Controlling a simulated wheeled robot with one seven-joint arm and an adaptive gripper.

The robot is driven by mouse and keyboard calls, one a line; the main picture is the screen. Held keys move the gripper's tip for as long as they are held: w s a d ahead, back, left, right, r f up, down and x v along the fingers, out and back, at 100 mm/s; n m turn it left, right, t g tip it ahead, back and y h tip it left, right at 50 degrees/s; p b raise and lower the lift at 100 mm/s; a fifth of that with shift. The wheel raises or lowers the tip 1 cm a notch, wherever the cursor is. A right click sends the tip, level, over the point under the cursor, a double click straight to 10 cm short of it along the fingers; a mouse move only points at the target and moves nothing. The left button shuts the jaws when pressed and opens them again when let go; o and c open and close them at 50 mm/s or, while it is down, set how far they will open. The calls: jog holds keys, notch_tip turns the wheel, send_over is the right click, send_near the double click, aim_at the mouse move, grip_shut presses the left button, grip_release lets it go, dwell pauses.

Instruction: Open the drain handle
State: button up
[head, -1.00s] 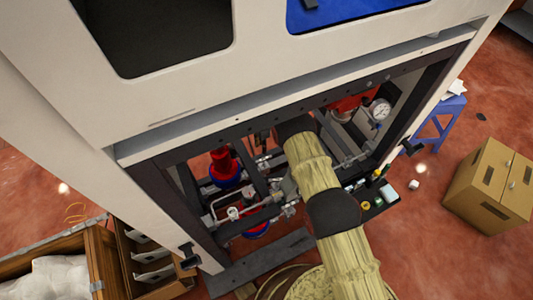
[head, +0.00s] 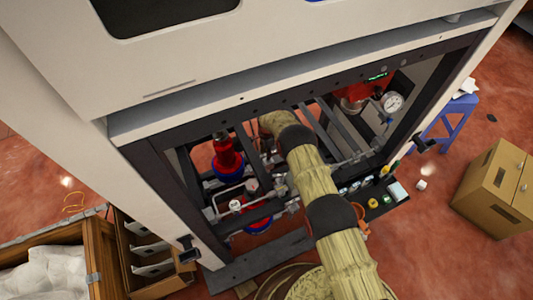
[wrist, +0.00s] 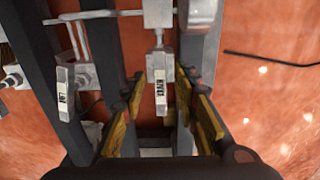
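In the wrist view, my gripper (wrist: 160,105) is open, with yellow-padded fingers on either side. A metal handle with a white lettered tag (wrist: 159,92) hangs between the fingers, and gaps show on both sides of it. The lettering is small and sideways; it may read DRAIN, but I cannot be sure. A second metal handle with a white tag (wrist: 63,95) is left of my gripper, outside the fingers. In the head view, my arm reaches into the open cabinet bay and the fingers cannot be made out.
Dark frame bars (wrist: 98,55) run close left of my gripper. In the head view, a red and blue fitting (head: 228,158) is left of my arm and a gauge (head: 392,102) is at right. A dark tray (head: 380,197) with small items sits right of my forearm.

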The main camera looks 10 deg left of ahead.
jog(key=shift+c, duration=0.7)
grip_shut()
jog(key=shift+n, duration=0.3)
jog(key=n, duration=0.6)
jog(key=shift+s+d, duration=0.1)
jog(key=shift+d, duration=0.15)
jog(key=n, duration=0.5)
jog(key=shift+d+n, duration=0.25)
jog(key=shift+n, duration=0.05)
jog(key=n, duration=0.5)
jog(key=shift+d+n, duration=0.2)
jog(key=shift+n, duration=0.1)
grip_release()
